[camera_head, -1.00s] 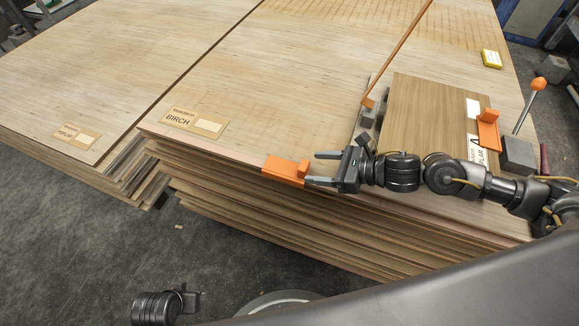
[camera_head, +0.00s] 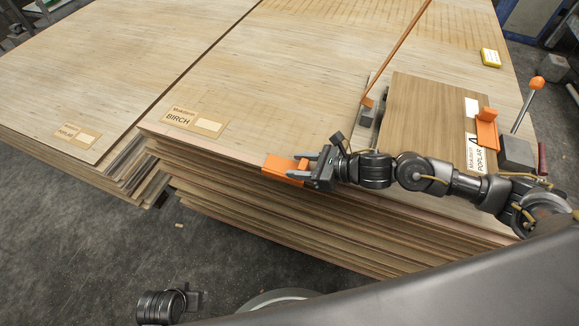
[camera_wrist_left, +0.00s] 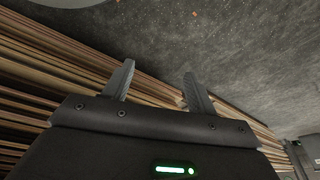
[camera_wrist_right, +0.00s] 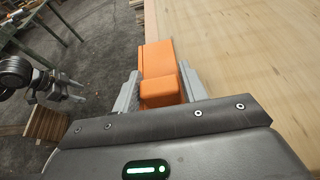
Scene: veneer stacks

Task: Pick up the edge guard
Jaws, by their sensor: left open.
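The orange edge guard (camera_head: 283,169) sits on the front edge of the birch stack (camera_head: 235,158). My right gripper (camera_head: 309,164) has reached it, with one finger on each side of its near end. In the right wrist view the guard (camera_wrist_right: 160,68) lies between the two fingers (camera_wrist_right: 159,92), very close to both; whether they press on it I cannot tell. My left gripper (camera_wrist_left: 157,82) is open and empty, in front of the stacked sheet edges. In the head view only a dark part of my left arm shows low down.
A dark poplar panel (camera_head: 425,108) lies on the stack at right, with another orange piece (camera_head: 487,130) and grey blocks (camera_head: 516,152) by it. The birch top left of the guard is mostly clear.

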